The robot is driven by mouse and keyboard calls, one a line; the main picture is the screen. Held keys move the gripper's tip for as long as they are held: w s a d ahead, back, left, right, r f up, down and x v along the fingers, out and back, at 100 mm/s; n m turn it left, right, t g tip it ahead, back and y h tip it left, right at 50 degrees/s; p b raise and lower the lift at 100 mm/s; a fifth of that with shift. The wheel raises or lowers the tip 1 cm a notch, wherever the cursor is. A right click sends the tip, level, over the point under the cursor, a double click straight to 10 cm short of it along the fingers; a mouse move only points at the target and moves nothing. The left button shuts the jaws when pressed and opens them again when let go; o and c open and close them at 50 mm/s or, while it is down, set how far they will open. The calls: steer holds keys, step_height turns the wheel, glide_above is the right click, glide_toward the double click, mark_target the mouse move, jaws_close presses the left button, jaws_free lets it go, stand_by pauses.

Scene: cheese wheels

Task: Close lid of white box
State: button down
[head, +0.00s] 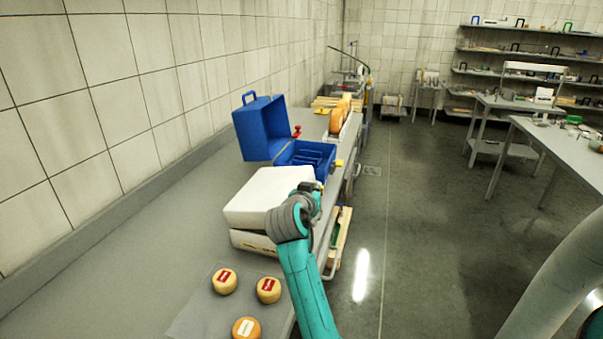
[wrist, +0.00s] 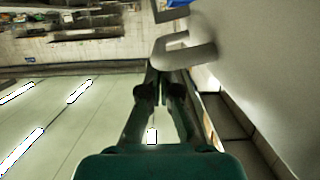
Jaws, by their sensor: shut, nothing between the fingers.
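The white box stands on the grey counter in the head view, its lid (head: 262,192) over its body (head: 246,240). A dark seam shows between lid and body; I cannot tell whether the lid is fully down. My arm hides the box's right front part. My gripper (head: 314,188) is at the lid's right side, and its fingers are hard to make out there. In the wrist view my gripper (wrist: 163,84) has its fingertips together and empty, beside a pale looped handle (wrist: 184,52) on the large pale surface at right (wrist: 255,60).
An open blue toolbox (head: 262,130) stands behind the white box. Several small cheese wheels (head: 224,281) lie on a grey board (head: 197,311) in front.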

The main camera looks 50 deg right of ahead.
steer(key=shift+m, duration=0.4)
steer(key=shift+s+d+f, duration=0.1)
steer(key=shift+s+f, duration=0.15)
steer(key=shift+f, duration=0.6)
steer(key=shift+s+d+f, duration=0.1)
steer(key=shift+s+f, duration=0.2)
steer(key=shift+f, duration=0.6)
steer(key=shift+s+d+f, duration=0.1)
steer(key=shift+s+f, duration=0.15)
steer(key=shift+f, duration=0.6)
steer(key=shift+f, duration=0.15)
